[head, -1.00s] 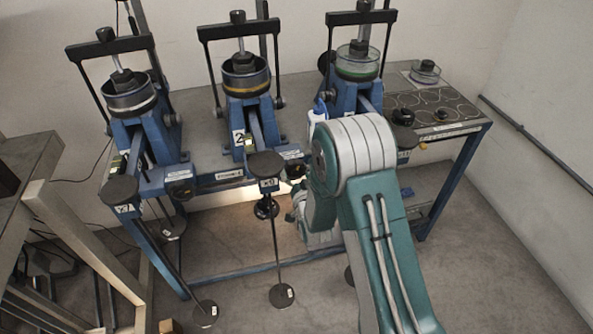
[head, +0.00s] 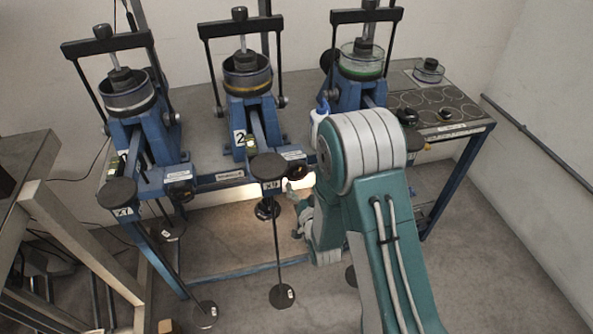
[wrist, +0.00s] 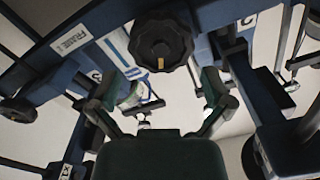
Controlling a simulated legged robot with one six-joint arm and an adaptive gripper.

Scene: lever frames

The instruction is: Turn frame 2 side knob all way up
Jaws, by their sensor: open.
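Frame 2 (head: 240,137) is the blue stand in the middle of the bench, with a "2" label and a brass-ringed cup on top. A dark side knob (head: 297,171) shows at its right, close to my gripper (head: 292,192), which is partly hidden by my arm. In the wrist view a black ribbed knob (wrist: 163,40) with a yellow mark sits on a blue beam, above and between the fingers of my gripper (wrist: 172,92). The fingers are spread apart and empty. I cannot tell whether they touch the knob.
A blue stand with a steel cup (head: 128,95) is at left and one with a green-ringed cup (head: 361,65) at right. Another knob (wrist: 18,110) shows at left in the wrist view.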

